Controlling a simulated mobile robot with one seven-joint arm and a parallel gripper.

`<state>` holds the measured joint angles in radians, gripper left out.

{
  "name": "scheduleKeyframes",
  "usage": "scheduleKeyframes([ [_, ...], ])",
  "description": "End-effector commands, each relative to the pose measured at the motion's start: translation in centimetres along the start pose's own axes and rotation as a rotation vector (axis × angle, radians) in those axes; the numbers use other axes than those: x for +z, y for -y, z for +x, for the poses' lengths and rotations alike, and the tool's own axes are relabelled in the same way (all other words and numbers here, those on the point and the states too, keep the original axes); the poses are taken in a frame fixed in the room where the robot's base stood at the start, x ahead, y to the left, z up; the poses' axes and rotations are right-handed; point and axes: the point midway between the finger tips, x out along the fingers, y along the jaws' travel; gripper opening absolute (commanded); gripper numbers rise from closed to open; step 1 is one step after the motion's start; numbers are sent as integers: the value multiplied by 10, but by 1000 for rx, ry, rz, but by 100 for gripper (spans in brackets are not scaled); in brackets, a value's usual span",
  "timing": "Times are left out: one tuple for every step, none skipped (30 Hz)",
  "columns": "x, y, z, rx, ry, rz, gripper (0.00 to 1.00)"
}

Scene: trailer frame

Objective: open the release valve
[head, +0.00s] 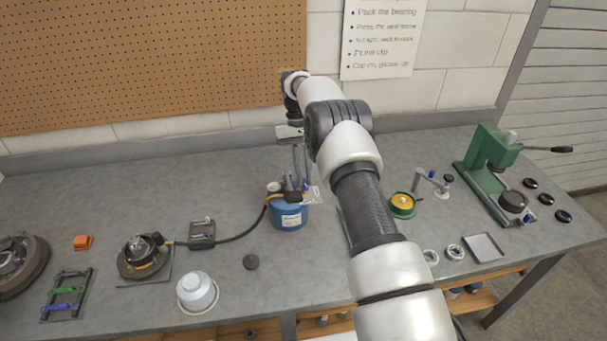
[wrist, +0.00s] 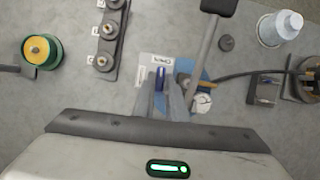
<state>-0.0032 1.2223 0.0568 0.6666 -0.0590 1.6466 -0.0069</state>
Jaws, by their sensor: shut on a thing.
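A blue pump canister (head: 289,217) with a white label stands mid-bench. A black hose runs from it to the left. The small blue lever (wrist: 160,76), apparently the release valve, is at the pump's side by a white labelled card (wrist: 150,62). My gripper (head: 302,180) points down at the top of the pump. In the wrist view my gripper (wrist: 161,84) has its fingers close together around the blue lever. The lever's lower part is hidden between the fingers. A grey pump handle with a black grip (wrist: 217,6) lies just right of the fingers.
In the head view, a hub (head: 141,256) on a plate, an inverted white cup (head: 196,291) and a black cap (head: 250,262) stand left. A yellow-green spool (head: 402,204) and green press (head: 490,162) stand right. Bare bench lies behind the pump.

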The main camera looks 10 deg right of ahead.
Motion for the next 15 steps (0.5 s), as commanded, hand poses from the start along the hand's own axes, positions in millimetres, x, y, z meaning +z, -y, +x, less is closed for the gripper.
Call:
scheduleKeyframes([
  [0, -1, 0, -5, 0, 14, 0],
  [0, -1, 0, -8, 0, 21, 0],
  [0, -1, 0, -11, 0, 27, 0],
  [0, -1, 0, -13, 0, 32, 0],
  [0, -1, 0, -15, 0, 35, 0],
  [0, -1, 0, -16, 0, 39, 0],
  [0, -1, 0, -17, 0, 42, 0],
  [0, -1, 0, -18, 0, 43, 0],
  [0, -1, 0, -18, 0, 45, 0],
  [0, -1, 0, -18, 0, 46, 0],
  [0, -1, 0, -18, 0, 46, 0],
  [0, -1, 0, -18, 0, 46, 0],
  [0, -1, 0, -18, 0, 46, 0],
  [0, -1, 0, -18, 0, 46, 0],
  [0, -1, 0, -18, 0, 46, 0],
])
